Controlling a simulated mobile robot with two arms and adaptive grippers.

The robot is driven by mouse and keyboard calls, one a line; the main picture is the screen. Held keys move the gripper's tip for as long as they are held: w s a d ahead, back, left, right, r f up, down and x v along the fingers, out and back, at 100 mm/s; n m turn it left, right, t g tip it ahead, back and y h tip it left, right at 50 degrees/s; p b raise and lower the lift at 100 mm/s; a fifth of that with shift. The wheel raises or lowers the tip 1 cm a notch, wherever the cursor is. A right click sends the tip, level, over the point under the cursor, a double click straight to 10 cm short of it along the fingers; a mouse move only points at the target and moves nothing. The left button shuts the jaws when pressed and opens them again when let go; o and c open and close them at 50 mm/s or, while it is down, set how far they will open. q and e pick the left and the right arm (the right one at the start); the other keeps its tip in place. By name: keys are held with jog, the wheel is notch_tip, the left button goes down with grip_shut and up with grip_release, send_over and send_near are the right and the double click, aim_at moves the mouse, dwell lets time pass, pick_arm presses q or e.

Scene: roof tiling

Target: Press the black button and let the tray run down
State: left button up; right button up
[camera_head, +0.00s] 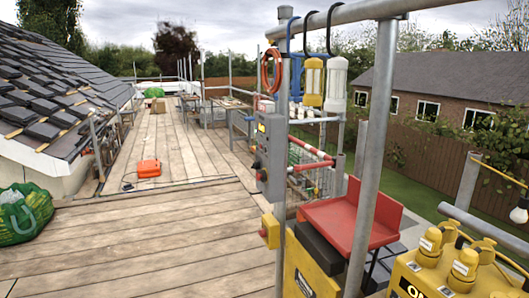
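A grey control box (271,158) is fixed to a scaffold post right of centre. Small dark knobs (257,166) stick out of its left side, seen edge-on; I cannot tell which is the black button. A yellow box with a red button (265,232) sits lower on the same post. A red tray (350,218) with a raised back stands just right of the post, at the scaffold's edge, partly behind a thick grey pole. Neither of my grippers is in this view.
Yellow machinery (446,274) fills the lower right corner. Yellow and white lanterns (313,82) hang from the top rail. A green bag (24,213) lies at left, an orange case (149,168) farther back. The plank deck (150,235) between is largely clear.

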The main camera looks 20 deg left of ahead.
pick_arm(q)
grip_shut()
dwell(1.4)
